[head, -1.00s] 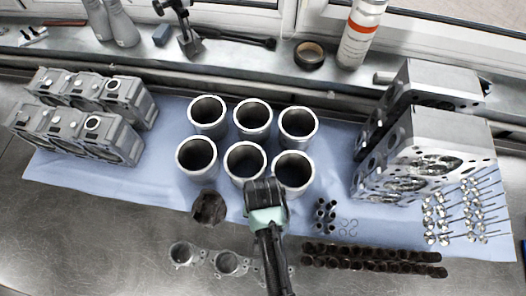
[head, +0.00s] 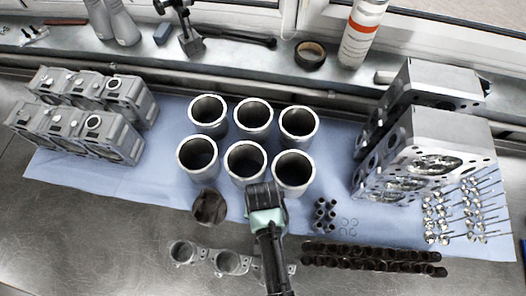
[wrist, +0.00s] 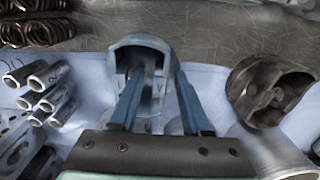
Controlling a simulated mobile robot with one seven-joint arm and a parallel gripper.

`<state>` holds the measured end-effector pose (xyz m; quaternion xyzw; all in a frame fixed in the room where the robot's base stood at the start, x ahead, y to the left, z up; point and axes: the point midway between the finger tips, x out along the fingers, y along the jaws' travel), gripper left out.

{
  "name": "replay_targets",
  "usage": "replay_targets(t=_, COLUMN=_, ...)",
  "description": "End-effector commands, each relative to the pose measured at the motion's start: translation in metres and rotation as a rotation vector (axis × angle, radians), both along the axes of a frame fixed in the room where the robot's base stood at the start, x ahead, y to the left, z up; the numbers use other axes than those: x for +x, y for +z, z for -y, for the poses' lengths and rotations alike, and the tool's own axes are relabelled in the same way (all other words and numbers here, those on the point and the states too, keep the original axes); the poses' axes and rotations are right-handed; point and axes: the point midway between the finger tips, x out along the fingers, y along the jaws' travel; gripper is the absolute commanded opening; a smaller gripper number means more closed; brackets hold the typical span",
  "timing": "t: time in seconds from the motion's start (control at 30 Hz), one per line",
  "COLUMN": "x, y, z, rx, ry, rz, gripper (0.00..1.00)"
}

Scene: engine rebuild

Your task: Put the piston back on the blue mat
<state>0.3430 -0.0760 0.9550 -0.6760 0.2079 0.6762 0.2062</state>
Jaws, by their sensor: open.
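A grey-blue, hollow piston (wrist: 122,55) is at the top centre of the wrist view, its open side partly visible. My gripper (wrist: 160,72) is open, with its two blue fingers at this piston; I cannot tell whether they touch it. In the head view my gripper (head: 265,200) is over the front part of the blue mat (head: 120,181), just in front of the cylinder liners, and hides this piston. A dark brown piston (head: 209,206) sits at the mat's front edge, left of my gripper; it also shows at right in the wrist view (wrist: 262,85).
Several cylinder liners (head: 245,162) stand close behind my gripper. Small dark cylinders (head: 324,214) stand to its right, and a row of dark springs (head: 372,258) lies in front. Metal brackets (head: 229,263) lie front left. Large engine blocks (head: 440,140) stand at right.

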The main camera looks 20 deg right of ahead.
Motion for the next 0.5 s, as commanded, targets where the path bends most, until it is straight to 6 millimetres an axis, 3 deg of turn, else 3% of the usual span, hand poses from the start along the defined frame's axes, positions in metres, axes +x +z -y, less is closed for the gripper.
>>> replay_targets(t=0.27, x=0.001, y=0.016, z=0.0, rx=0.0, ry=0.0, rz=0.002, gripper=0.48)
replay_targets(t=0.5, x=0.001, y=0.063, z=0.0, rx=-0.001, ry=0.0, rz=0.004, gripper=0.48)
